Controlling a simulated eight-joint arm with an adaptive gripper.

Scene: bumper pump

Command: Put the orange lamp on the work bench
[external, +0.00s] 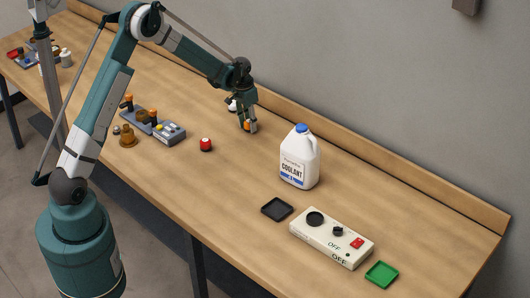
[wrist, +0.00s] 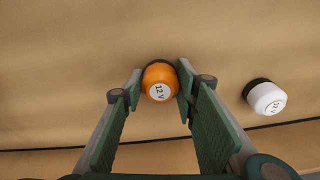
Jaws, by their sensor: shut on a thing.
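The orange lamp (wrist: 159,82) is a round orange bulb with a black base and a "12 V" label. In the wrist view it sits between the fingertips of my gripper (wrist: 158,90), which is shut on it. In the external view my gripper (external: 249,125) is low over the back part of the work bench (external: 225,185), and a bit of the orange lamp (external: 246,126) shows between the fingers. I cannot tell whether the lamp touches the bench top.
A white lamp (wrist: 268,98) stands close to the right of my gripper in the wrist view. A red lamp (external: 206,144), a coolant jug (external: 299,160), a control box (external: 331,238), a black tray (external: 277,209) and a green tray (external: 382,275) are on the bench. A low back ledge (external: 400,172) runs behind.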

